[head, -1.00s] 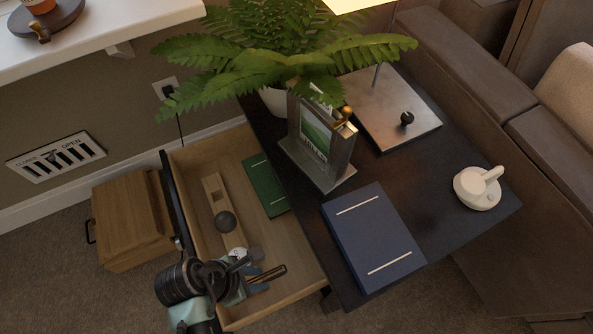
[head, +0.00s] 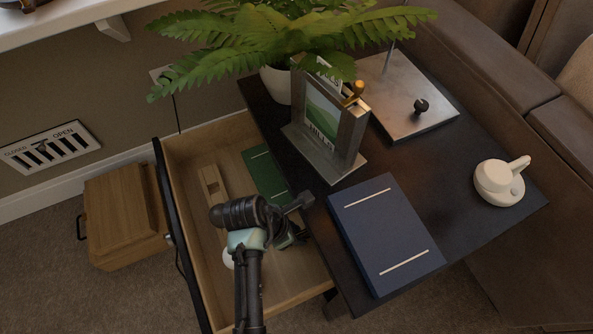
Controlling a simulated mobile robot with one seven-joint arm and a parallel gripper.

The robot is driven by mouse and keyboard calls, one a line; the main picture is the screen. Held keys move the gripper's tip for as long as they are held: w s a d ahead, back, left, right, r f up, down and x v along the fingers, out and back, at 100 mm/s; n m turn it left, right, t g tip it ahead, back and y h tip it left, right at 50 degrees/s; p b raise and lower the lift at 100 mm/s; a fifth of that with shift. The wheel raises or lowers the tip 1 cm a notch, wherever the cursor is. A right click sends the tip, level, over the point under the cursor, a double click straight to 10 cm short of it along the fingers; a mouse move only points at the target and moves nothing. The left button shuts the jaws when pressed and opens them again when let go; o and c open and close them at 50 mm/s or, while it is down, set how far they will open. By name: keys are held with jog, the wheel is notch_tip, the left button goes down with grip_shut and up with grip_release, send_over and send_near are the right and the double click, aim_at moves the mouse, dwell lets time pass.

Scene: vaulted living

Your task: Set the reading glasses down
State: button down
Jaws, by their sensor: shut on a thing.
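My gripper (head: 300,218) is over the right side of the open drawer (head: 202,136), beside the near-left edge of the dark side table (head: 474,240). It is shut, with its fingers pointing right toward the table edge. The reading glasses cannot be made out; my wrist and gripper hide whatever is between the fingers. A blue book (head: 385,232) lies flat on the table, just right of my gripper.
The drawer holds a green book (head: 265,172), a wooden piece (head: 211,185) and a partly hidden white item. A framed picture (head: 325,115), fern (head: 290,35), metal lamp base (head: 405,95) and white round object (head: 499,183) stand on the table. Bare tabletop lies between them.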

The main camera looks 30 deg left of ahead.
dwell(0.3)
jog(key=c, duration=0.7)
grip_release()
jog(key=shift+f, duration=0.1)
jog(key=shift+o, duration=0.2)
jog(key=p+v, duration=0.6)
jog(key=v, duration=0.6)
